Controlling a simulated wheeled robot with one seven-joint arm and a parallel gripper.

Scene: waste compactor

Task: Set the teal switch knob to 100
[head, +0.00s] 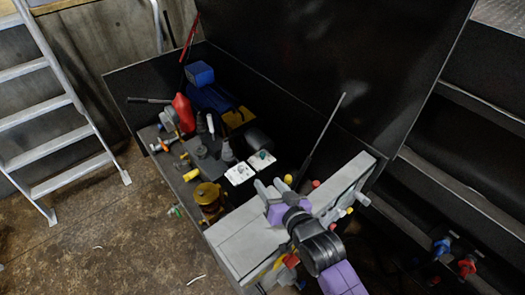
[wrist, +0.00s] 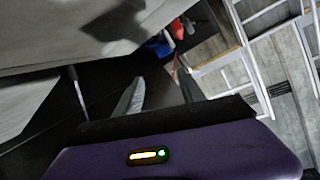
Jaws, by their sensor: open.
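Two white switch plates stand side by side in the middle of the machine in the head view, a left plate (head: 233,178) and a right plate (head: 254,168). Each carries a small teal-green knob, the left knob (head: 241,171) and the right knob (head: 262,157). Their scale markings and settings are too small to read. My gripper (head: 268,184) is open and empty, just in front of and below the right plate in the picture. In the wrist view its two fingers (wrist: 163,82) stand apart with nothing between them. No knob can be made out there.
A grey panel (head: 235,237) with several coloured knobs lies beside my arm. A thin lever (head: 326,128) rises right of the plates. A brass-coloured part (head: 208,197), red canister (head: 183,112) and blue box (head: 200,73) stand left. A ladder (head: 50,125) is far left.

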